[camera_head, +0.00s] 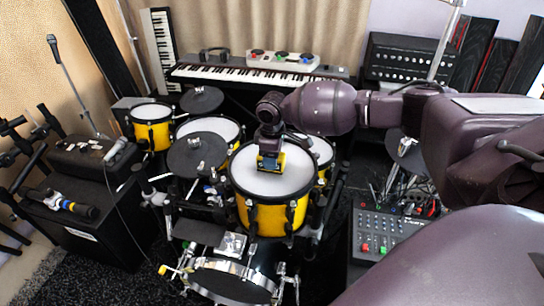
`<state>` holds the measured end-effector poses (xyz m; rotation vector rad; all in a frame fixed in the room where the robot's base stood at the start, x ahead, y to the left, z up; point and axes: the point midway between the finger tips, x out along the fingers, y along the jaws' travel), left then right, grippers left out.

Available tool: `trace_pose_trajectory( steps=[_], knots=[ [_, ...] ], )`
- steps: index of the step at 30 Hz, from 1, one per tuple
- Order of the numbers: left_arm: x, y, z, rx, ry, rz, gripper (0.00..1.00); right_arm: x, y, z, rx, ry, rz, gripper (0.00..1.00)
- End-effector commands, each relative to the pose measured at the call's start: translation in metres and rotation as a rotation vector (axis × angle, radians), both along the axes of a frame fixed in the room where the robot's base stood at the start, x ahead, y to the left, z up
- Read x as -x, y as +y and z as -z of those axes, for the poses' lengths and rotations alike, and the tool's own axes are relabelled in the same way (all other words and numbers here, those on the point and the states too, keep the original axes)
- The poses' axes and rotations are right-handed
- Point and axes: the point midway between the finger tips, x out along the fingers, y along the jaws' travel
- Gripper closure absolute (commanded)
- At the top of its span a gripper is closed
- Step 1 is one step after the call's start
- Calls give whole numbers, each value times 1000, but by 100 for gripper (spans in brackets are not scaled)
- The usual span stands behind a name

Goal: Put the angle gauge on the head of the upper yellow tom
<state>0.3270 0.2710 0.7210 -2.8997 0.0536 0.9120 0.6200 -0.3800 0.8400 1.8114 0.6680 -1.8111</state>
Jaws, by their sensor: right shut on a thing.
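My right gripper (269,148) points down over the white head of the large yellow drum (272,216) in the middle. It is shut on the angle gauge (271,163), a small yellow and dark blue block. The gauge is over the far half of that head; I cannot tell whether it touches. Another yellow drum (319,146) stands just behind to the right, partly hidden by my wrist. A smaller yellow drum (153,133) stands farther back on the left with a bare white head. Which drum is the upper tom is not certain from this view. My left gripper is not in view.
Dark round pads (197,156) stand left of the middle drum. A chrome-rimmed drum (232,282) is in front. A mixer (388,236) is at the right, a keyboard (250,76) at the back, and a microphone (115,149) over a black case on the left.

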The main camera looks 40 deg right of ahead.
Motion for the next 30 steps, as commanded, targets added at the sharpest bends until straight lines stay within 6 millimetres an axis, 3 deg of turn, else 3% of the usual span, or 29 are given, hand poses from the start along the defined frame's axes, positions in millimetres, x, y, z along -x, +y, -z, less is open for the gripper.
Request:
trace_pose_trajectory(
  steps=[2,3,7,19,30],
  knots=[
    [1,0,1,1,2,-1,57,0,0,2,-1,1,0,81],
    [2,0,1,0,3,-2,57,0,0,2,0,0,0,45],
    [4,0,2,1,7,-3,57,0,0,2,0,0,0,26],
    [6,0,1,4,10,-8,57,0,0,-7,-1,-2,0,26],
    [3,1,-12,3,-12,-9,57,0,0,-75,-1,-6,0,26]
  ],
)
